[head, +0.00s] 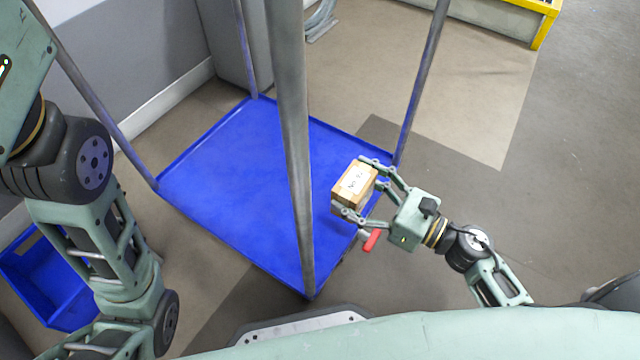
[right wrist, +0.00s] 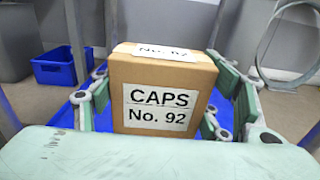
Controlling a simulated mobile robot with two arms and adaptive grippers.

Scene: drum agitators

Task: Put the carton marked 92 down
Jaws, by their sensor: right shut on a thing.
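The carton marked 92 (head: 355,184) is a small brown box with white labels. In the right wrist view the carton (right wrist: 162,90) reads "CAPS No. 92" and sits upright between the fingers. My right gripper (head: 361,187) is shut on the carton, with a finger on each side of it. In the head view the carton appears over the right part of a blue shelf (head: 225,160); I cannot tell whether it touches the shelf. My left arm shows at the left of the head view, but its gripper is out of view.
The blue shelf has a low rim and grey metal posts at its corners; one post (head: 290,130) stands close to the carton's left. The rest of the shelf is bare. A blue bin (head: 45,275) is on the floor at left. A yellow-edged unit (head: 545,22) stands at back right.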

